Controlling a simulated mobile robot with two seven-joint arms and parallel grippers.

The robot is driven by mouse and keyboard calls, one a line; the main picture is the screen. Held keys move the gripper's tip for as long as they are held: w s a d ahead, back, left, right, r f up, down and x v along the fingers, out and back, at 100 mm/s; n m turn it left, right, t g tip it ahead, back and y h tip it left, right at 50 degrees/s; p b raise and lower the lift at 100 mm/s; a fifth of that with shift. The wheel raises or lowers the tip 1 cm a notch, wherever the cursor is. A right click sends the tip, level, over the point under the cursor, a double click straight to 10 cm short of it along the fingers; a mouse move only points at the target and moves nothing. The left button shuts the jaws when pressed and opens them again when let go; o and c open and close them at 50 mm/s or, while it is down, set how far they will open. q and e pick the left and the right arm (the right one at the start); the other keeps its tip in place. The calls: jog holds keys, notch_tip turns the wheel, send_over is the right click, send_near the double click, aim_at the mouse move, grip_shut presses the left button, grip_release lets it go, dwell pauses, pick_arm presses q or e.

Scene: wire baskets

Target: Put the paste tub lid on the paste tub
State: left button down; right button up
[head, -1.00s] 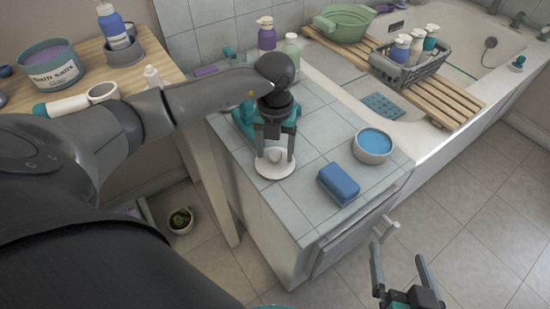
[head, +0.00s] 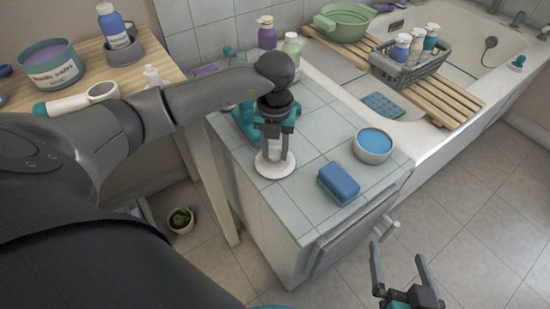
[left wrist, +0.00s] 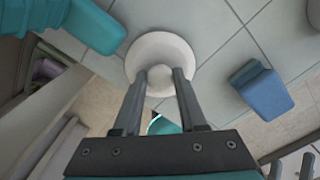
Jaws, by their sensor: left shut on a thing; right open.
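The paste tub lid (head: 265,170) is a white disc with a round knob, lying on the tiled counter top; it also shows in the left wrist view (left wrist: 177,48). My left gripper (head: 273,156) points down over it and is shut on its knob; both fingers flank the knob in the left wrist view (left wrist: 160,75). The paste tub (head: 373,157) is a round whitish tub, open, with blue paste inside, standing upright on the counter to the right. My right gripper (head: 397,252) is open and empty, low in front of the cabinet.
A blue sponge (head: 338,183) lies on the counter between lid and tub, nearer the front edge. A teal object (head: 243,122) stands behind the lid, with bottles (head: 290,47) further back. A bathtub with a wooden rack (head: 440,100) is beyond the counter.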

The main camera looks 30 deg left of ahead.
aim_at(275, 152)
pick_arm(q)
jog(key=shift+r+p, duration=0.45)
jog(key=shift+r, duration=0.05)
dwell(0.6)
jog(key=shift+r+p, duration=1.6)
jog(key=shift+r, duration=0.1)
